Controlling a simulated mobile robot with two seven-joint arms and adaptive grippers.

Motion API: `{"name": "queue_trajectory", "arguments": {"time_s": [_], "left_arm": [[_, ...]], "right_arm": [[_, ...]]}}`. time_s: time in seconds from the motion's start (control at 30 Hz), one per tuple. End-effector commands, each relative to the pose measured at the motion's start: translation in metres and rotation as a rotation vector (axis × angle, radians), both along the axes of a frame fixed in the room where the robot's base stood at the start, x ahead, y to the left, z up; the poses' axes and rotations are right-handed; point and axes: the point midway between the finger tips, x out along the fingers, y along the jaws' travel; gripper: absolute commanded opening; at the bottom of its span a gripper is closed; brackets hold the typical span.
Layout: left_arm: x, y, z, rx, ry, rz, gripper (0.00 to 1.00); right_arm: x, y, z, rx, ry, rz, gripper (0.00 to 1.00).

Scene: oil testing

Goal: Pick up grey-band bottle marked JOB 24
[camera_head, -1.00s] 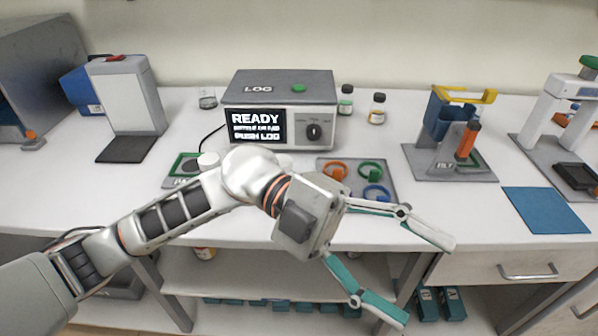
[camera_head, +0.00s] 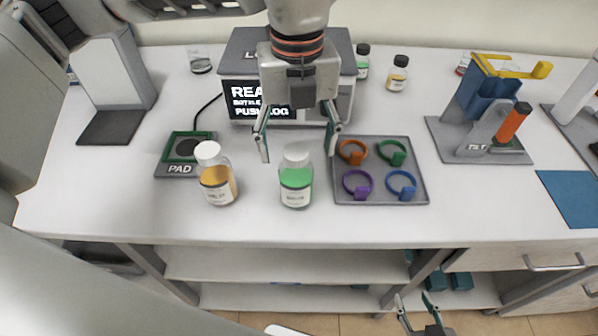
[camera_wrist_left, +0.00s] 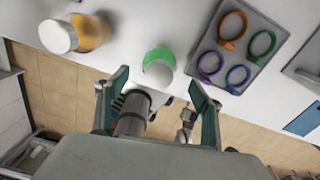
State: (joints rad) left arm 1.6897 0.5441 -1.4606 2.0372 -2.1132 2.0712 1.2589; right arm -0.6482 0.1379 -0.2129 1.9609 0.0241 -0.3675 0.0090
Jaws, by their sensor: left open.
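A white-capped bottle with green contents (camera_head: 296,186) stands upright near the front of the bench; it also shows in the left wrist view (camera_wrist_left: 157,58). A white-capped bottle with amber contents (camera_head: 218,186) stands to its left, also in the left wrist view (camera_wrist_left: 90,32). Their label text is too small to read surely, and I cannot tell a grey band or JOB 24. My left gripper (camera_head: 297,152) points down, open and empty, its fingertips either side of the green bottle's cap in the picture. My right gripper (camera_head: 413,298) is open and empty, low in front of the bench.
A grey tray (camera_head: 380,192) with several coloured rings lies right of the green bottle. A green-edged pad (camera_head: 168,165) lies left of the amber one. The LOG box (camera_head: 244,84) stands behind. Two small bottles (camera_head: 397,75) (camera_head: 362,62) stand farther back.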

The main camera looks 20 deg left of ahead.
Motion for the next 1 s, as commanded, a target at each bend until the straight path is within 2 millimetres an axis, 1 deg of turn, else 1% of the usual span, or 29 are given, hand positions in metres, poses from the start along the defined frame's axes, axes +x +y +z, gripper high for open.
{"name": "queue_trajectory", "arguments": {"time_s": [0.1, 0.27, 0.4, 0.5, 0.63, 0.83, 0.87, 0.9, 0.97, 1.0], "left_arm": [[-0.001, 0.000, -0.014, 0.000, 0.004, -0.001, 0.67], [0.000, 0.001, -0.029, -0.002, 0.006, -0.003, 0.67], [0.001, 0.004, -0.050, -0.002, 0.007, -0.003, 0.67], [0.001, 0.004, -0.062, -0.004, 0.005, -0.003, 0.67], [0.001, 0.004, -0.070, -0.004, 0.005, -0.004, 0.67], [0.001, 0.003, -0.071, -0.003, 0.004, -0.004, 0.67], [0.001, 0.003, -0.071, -0.003, 0.004, -0.004, 0.62], [0.001, 0.003, -0.071, -0.004, 0.004, -0.004, 0.52], [0.001, 0.003, -0.071, -0.004, 0.004, -0.004, 0.36], [0.001, 0.003, -0.071, -0.004, 0.004, -0.004, 0.26]], "right_arm": [[0.000, 0.000, 0.001, -0.001, 0.000, 0.001, 0.40], [0.001, 0.000, 0.006, -0.001, -0.002, 0.000, 0.40], [0.002, -0.001, 0.013, -0.001, -0.004, 0.001, 0.40], [0.002, -0.001, 0.015, -0.002, -0.007, 0.001, 0.40], [0.002, -0.001, 0.015, -0.002, -0.007, 0.001, 0.40], [0.002, -0.001, 0.015, -0.002, -0.007, 0.001, 0.40], [0.002, -0.001, 0.015, -0.002, -0.007, 0.001, 0.40], [0.002, -0.001, 0.015, -0.002, -0.007, 0.001, 0.40], [0.002, -0.001, 0.015, -0.002, -0.006, 0.001, 0.40], [0.002, -0.001, 0.014, -0.002, -0.006, 0.001, 0.40]]}}
